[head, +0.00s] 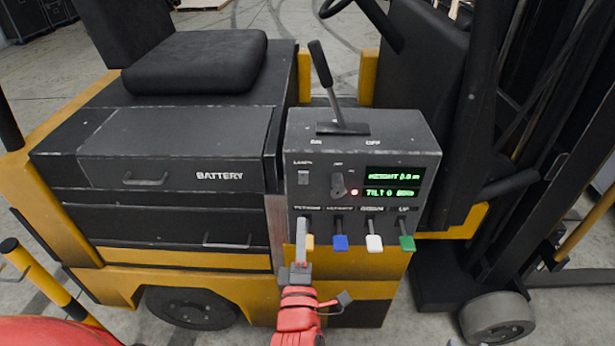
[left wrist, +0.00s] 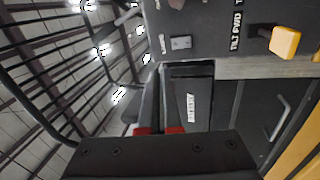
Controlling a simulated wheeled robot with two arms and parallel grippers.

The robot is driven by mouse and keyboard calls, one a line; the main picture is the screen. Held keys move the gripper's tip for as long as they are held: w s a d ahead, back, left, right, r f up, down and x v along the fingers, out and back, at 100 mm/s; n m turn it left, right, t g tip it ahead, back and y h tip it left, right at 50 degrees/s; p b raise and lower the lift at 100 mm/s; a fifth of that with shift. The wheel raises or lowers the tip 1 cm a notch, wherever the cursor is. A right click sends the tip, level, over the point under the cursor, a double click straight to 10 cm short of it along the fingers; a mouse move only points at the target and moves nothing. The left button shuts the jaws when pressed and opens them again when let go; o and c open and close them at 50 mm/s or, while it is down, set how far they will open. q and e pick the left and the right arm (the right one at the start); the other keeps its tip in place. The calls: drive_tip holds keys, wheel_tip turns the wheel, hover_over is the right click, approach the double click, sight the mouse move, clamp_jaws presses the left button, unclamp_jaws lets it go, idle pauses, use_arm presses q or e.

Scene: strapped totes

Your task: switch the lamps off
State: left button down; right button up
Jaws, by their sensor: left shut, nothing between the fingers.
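The control box (head: 360,150) of a forklift stands in front of me. A small grey rocker switch (head: 303,178) sits at its upper left under a label that seems to read LAMPS. The switch also shows in the left wrist view (left wrist: 181,42); I cannot tell which way it is set. My left gripper (head: 301,224) is shut and empty. It points upward in front of the box's lower left, below the switch and by the yellow lever knob (head: 309,241). Its fingers (left wrist: 159,70) are apart from the switch in the wrist view. My right gripper is out of view.
Blue (head: 341,243), white (head: 374,243) and green (head: 407,243) lever knobs stick out along the box's lower edge. A rotary knob (head: 338,185) and a lit red lamp (head: 354,192) sit right of the switch. A tall lever (head: 322,65) stands on top.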

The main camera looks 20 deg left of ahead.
use_arm(q)
drive_tip(key=shift+w+a+f+n+g+h, duration=0.1)
drive_tip(key=shift+a+f+n+g+h, duration=0.1)
drive_tip(key=shift+f, duration=0.3)
drive_tip(key=shift+w+a+f+n+g+h, duration=0.1)
drive_tip(key=shift+f+g, duration=0.1)
drive_tip(key=shift+f, duration=0.3)
drive_tip(key=shift+d, duration=0.1)
approach(302, 176)
drive_tip(key=x, duration=0.5)
drive_tip(key=shift+w+r+p, duration=0.15)
drive_tip(key=shift+r+p, duration=0.05)
drive_tip(key=shift+p, duration=0.1)
drive_tip(key=shift+w, duration=0.75)
